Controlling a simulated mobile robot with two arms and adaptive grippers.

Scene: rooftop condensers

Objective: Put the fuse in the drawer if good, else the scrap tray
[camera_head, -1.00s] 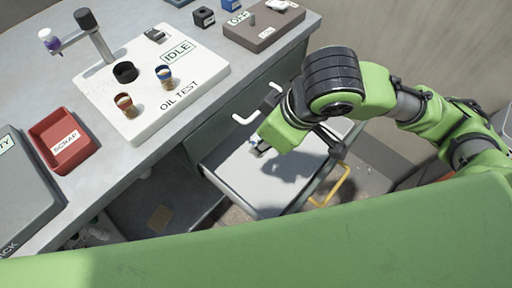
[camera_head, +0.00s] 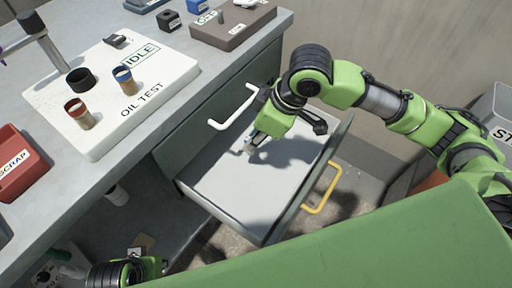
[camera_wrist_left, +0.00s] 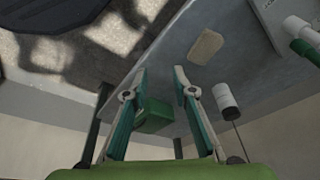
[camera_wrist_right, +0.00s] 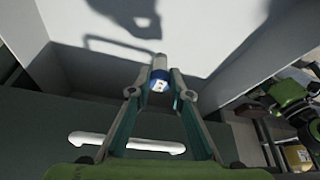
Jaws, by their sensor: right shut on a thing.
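The fuse (camera_wrist_right: 158,76) has a pale grey end and a blue band with a light mark. My right gripper (camera_wrist_right: 157,88) is shut on it and holds it over the open drawer's grey floor; whether it touches the floor I cannot tell. In the head view my right gripper (camera_head: 252,147) reaches down into the drawer (camera_head: 225,190). The red scrap tray (camera_head: 18,178) is on the bench at the left edge, partly cut off. My left gripper (camera_wrist_left: 160,80) is open and empty, low below the bench; its arm shows at the head view's bottom left.
The white oil test board (camera_head: 150,90) on the bench holds a red-banded cup (camera_head: 78,115), a blue-banded cup (camera_head: 124,80) and a black ring (camera_head: 80,80). A yellow handle (camera_head: 323,190) sticks out from the open drawer's front.

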